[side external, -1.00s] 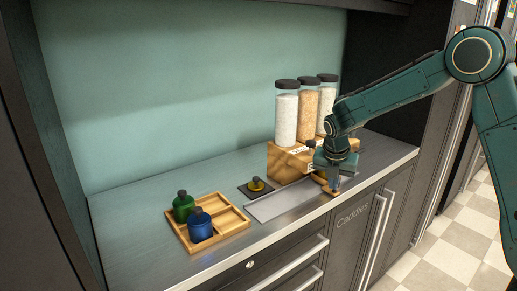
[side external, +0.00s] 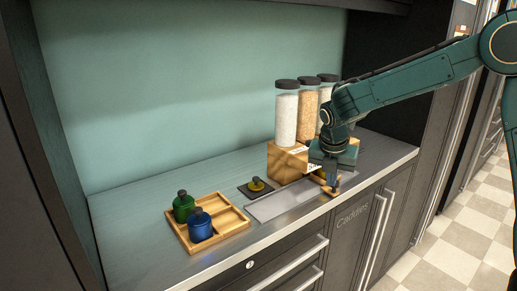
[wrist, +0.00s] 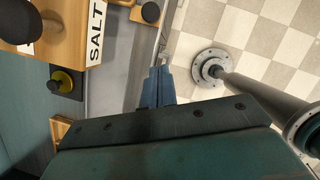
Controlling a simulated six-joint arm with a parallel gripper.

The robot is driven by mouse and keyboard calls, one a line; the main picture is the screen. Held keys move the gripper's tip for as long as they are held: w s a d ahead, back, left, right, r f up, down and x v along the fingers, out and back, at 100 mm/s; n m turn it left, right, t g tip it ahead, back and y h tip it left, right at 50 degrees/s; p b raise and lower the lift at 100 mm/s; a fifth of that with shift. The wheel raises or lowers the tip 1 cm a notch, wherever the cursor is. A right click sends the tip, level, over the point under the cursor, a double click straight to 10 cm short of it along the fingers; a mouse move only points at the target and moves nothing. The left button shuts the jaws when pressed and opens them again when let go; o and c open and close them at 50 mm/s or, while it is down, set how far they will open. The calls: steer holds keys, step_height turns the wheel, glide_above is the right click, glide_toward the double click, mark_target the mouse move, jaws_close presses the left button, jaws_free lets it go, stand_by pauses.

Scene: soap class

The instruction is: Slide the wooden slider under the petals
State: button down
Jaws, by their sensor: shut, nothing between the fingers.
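A wooden dispenser block (side external: 285,163) carries three tall jars with dark lids. One jar holds white contents (side external: 287,118), the middle one tan contents (side external: 309,112), and the third (side external: 326,117) is partly hidden. A light wooden piece with a dark knob (wrist: 150,12), which looks like the slider, shows at the top of the wrist view. My gripper (side external: 333,190) is shut and empty, low over the counter's front edge, in front of the block. In the wrist view its fingertips (wrist: 159,68) point toward the knob but are apart from it. I cannot tell which jar holds petals.
A grey tray (side external: 262,211) lies in front of the block. A dark pad with a yellow, black-knobbed piece (side external: 257,184) sits left of it. A wooden compartment tray (side external: 232,221) holds a green bottle (side external: 183,206) and a blue bottle (side external: 200,226). The counter's left is clear.

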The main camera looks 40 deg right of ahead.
steer(key=w+v, duration=0.1)
steer(key=v, duration=0.5)
steer(key=shift+s, duration=0.5)
steer(key=shift+r, duration=0.2)
steer(key=v, duration=0.3)
steer(key=shift+a+r, duration=0.15)
steer(key=shift+r, duration=0.15)
steer(key=shift+s+r, duration=0.1)
stand_by(0.3)
steer(key=shift+s+a+r, duration=0.15)
steer(key=shift+s+r, duration=0.3)
steer(key=shift+r, duration=0.35)
steer(key=shift+s+a+r, duration=0.1)
steer(key=shift+s+r, duration=0.4)
steer(key=shift+r, duration=0.3)
steer(key=shift+s+a+r, duration=0.15)
steer(key=shift+s+r, duration=0.3)
steer(key=shift+r, duration=0.35)
